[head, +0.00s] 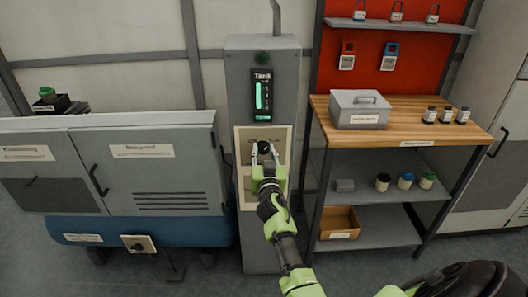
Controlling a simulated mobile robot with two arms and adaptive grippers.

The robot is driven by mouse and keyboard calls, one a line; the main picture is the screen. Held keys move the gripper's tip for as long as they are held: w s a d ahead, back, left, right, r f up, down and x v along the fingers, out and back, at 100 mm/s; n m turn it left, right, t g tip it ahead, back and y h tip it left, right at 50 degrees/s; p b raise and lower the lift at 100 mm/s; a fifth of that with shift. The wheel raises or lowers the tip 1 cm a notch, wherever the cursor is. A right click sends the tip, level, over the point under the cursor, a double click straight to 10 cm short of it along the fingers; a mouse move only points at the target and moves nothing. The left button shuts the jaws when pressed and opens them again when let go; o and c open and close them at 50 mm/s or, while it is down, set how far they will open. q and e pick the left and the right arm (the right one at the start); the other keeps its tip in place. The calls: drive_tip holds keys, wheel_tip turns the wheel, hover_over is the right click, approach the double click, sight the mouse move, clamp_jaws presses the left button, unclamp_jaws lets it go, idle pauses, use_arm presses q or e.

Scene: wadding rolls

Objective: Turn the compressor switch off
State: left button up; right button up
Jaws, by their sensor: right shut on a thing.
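The compressor switch (264,148) is a dark knob on a beige panel (244,135) on the front of a grey control column. My right gripper (262,160) is at the panel and shut on the switch. The gripper hides the lower part of the knob, so its exact setting is hard to read. Small labels above the knob are too blurred to read. A tank gauge (262,95) with a green bar is above the panel. My left gripper is not in view.
A grey cabinet (150,165) over a blue tank (140,232) stands left of the column. At right is a wooden-topped bench (400,135) with a grey box (359,108), small bottles and shelves below. Padlocks and tags hang on a red board (375,75).

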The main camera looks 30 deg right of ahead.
drive_tip(key=n, duration=0.4)
drive_tip(key=shift+r, duration=0.1)
drive_tip(key=n, duration=0.4)
drive_tip(key=shift+n, duration=0.3)
drive_tip(key=n, duration=0.4)
drive_tip(key=shift+w+r+g+h, duration=0.1)
drive_tip(key=shift+g+h, duration=0.2)
drive_tip(key=shift+g, duration=0.1)
drive_tip(key=shift+n, duration=1.6)
drive_tip(key=shift+p, duration=0.3)
drive_tip(key=o, duration=0.9)
drive_tip(key=shift+o, duration=1)
